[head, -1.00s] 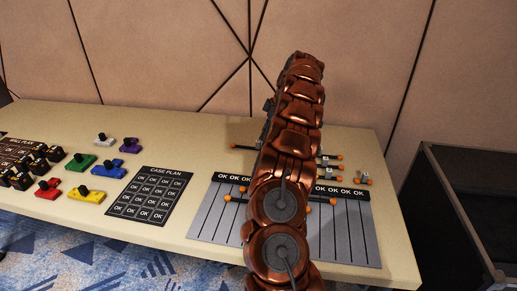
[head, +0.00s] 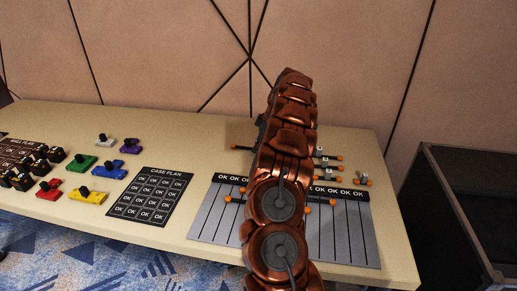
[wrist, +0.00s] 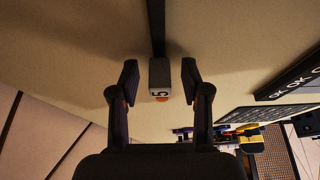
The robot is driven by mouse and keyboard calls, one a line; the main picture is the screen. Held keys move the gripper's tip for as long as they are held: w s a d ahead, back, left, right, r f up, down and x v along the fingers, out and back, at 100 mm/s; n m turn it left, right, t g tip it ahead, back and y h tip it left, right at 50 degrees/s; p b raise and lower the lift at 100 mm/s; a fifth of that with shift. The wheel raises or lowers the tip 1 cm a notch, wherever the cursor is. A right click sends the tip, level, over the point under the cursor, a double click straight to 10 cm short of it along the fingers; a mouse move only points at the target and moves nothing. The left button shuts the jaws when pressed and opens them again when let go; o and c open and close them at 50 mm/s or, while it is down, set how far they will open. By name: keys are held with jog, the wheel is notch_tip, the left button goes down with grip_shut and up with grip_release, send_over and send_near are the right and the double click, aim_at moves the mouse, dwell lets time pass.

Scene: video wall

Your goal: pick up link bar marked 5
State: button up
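The link bar marked 5 (wrist: 158,76) shows in the wrist view as a grey block with a black 5, a dark bar running up from it and some orange below. My gripper (wrist: 160,74) is open, one finger on each side of the block, with a gap visible at both sides. In the head view my arm hides the gripper and the marked block. An orange-tipped bar end (head: 236,146) sticks out left of my arm; I cannot tell which bar it belongs to.
Other orange-tipped bars (head: 328,163) lie right of my arm, with a short one (head: 363,180) beyond. The striped OK board (head: 345,235) lies in front. The case plan card (head: 148,216) and coloured blocks (head: 88,196) are at left. A black case (head: 440,190) stands at right.

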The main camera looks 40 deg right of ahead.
grip_shut()
jog(key=shift+r, duration=0.1)
dwell(0.4)
jog(key=shift+r, duration=1.65)
jog(key=shift+s+a+r+b, duration=0.15)
jog(key=shift+s+a+b, duration=0.05)
jog(key=shift+s+b, duration=0.1)
